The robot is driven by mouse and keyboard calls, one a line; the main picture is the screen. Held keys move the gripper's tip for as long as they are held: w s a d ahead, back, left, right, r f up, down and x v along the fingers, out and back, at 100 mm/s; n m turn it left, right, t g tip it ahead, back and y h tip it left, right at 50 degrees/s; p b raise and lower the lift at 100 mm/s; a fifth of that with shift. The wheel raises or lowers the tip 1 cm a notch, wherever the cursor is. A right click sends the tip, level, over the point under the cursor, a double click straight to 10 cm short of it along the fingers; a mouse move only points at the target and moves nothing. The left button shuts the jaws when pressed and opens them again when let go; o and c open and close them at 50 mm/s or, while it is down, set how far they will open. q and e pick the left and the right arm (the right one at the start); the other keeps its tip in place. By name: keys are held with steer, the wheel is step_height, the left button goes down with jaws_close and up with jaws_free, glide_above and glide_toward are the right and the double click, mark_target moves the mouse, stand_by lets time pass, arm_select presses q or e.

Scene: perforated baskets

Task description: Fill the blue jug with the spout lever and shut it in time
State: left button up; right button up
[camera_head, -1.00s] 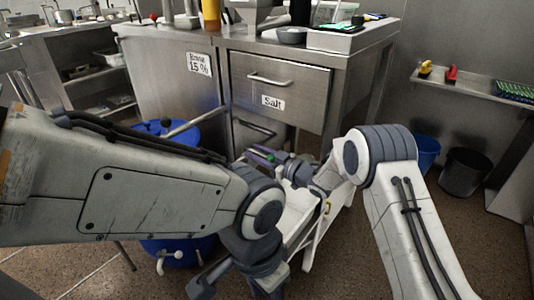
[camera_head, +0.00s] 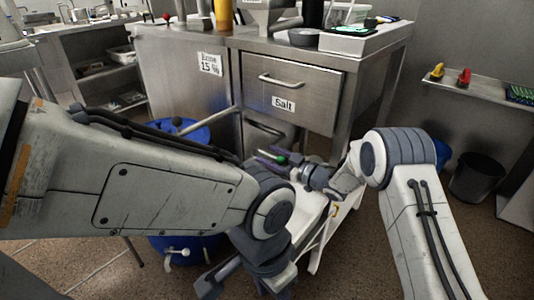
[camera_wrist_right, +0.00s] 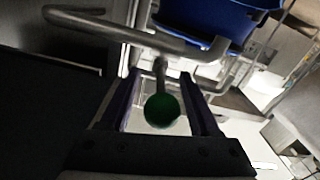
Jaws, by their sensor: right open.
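A green ball knob (camera_head: 282,158) on a short rod sits by the lower front of the steel cabinet. My right gripper (camera_head: 272,157) is open, with its purple fingers on either side of the knob. The right wrist view shows the green knob (camera_wrist_right: 162,110) between the two open fingers (camera_wrist_right: 160,80), with no clear grip on it. A blue container (camera_wrist_right: 205,18) shows at the top of that view; I cannot tell if it is the jug.
A large blue barrel (camera_head: 190,137) with a white tap stands behind my left arm. A steel cabinet (camera_head: 315,98) with a Salt drawer is ahead. A bent grey pipe (camera_wrist_right: 130,32) passes close above the knob. A black bin (camera_head: 476,178) stands at right.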

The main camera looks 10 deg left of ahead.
steer(key=p+v, duration=0.1)
steer(key=v, duration=0.8)
steer(key=shift+p, duration=0.4)
steer(key=shift+d, duration=0.1)
